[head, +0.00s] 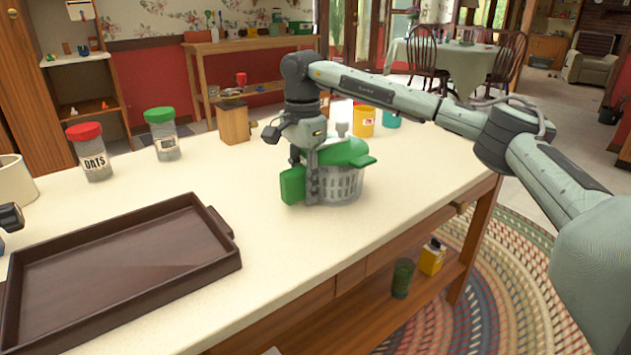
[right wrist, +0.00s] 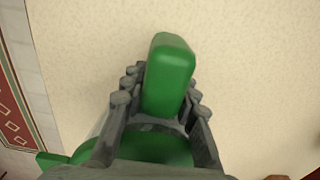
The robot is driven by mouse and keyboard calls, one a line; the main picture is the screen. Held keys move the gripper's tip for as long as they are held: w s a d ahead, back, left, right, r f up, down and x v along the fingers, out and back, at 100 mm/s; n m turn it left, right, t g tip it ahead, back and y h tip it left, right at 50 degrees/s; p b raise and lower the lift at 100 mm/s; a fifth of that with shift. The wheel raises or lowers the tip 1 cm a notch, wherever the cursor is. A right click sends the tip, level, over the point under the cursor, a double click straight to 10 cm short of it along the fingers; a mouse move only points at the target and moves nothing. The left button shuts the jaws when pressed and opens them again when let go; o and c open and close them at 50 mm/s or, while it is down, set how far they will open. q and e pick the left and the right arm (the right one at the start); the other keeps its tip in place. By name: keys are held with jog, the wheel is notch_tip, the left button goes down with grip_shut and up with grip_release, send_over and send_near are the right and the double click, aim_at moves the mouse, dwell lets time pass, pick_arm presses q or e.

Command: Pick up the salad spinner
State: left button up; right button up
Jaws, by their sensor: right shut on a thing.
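The salad spinner (head: 342,182) stands upright on the pale counter, with a green lid and a slatted light-coloured basket. My right gripper (head: 312,190) reaches down over its near-left side. In the right wrist view the fingers (right wrist: 158,110) lie on both sides of a green block-shaped part of the spinner (right wrist: 170,75) and are shut on it. The rest of the green lid shows partly below the fingers. Part of the spinner is hidden behind the gripper in the head view. A dark piece at the left edge may be my left arm, but no left gripper fingers show.
A brown tray (head: 190,228) lies on the counter at the front left. A red-lidded oats jar (head: 95,160), a green-lidded jar (head: 166,143) and a wooden block (head: 233,124) stand further back. Yellow (head: 364,122) and teal containers stand behind the spinner. Bare counter lies between tray and spinner.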

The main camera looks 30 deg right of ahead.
grip_shut()
jog(key=shift+r, duration=0.15)
